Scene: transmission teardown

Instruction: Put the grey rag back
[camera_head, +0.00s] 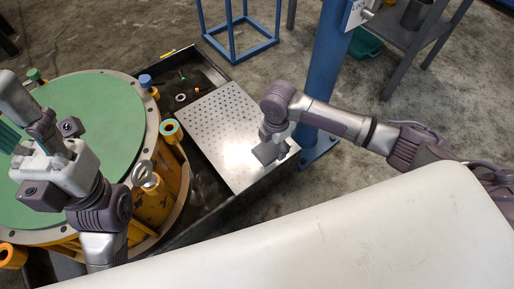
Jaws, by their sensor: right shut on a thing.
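The grey rag (266,153) shows as a small dark grey patch over the right end of the perforated metal plate (213,122). My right gripper (274,138) points down and is shut on it. I cannot tell whether the rag touches the plate. My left gripper (42,160) is over the green round top (105,115) at the left. Its fingertips are not clear, so I cannot tell whether it is open or shut.
The plate lies across a dark tray (206,185) holding small loose parts. A yellow housing (157,205) with a metal eye ring (144,173) stands at left. A blue post (327,75) rises just behind my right gripper. A grey shelf (415,38) stands at upper right.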

